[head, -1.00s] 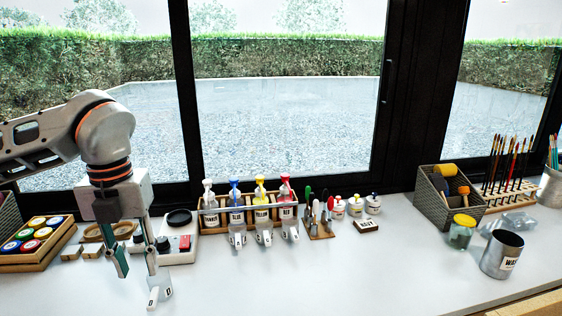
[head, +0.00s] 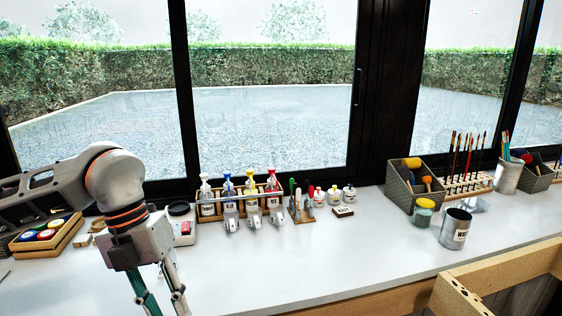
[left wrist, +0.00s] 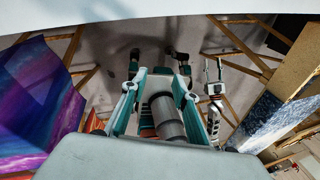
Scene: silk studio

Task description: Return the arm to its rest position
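My left arm (head: 115,185) comes in from the left in the head view and bends downward over the left part of the counter. Its gripper (head: 165,303) points down near the bottom edge, with its two teal and grey fingers apart. In the left wrist view the fingers of the same gripper (left wrist: 158,82) also stand apart, with nothing held between them. The floor and parts of my own body show beyond them.
The white counter (head: 330,250) is clear in its middle. A caddy of pump bottles (head: 240,197) stands at the back, with labelled white pieces before it. A grey can (head: 455,229), a jar (head: 424,213) and a brush rack (head: 467,184) stand right. A paint-pot tray (head: 60,240) is left.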

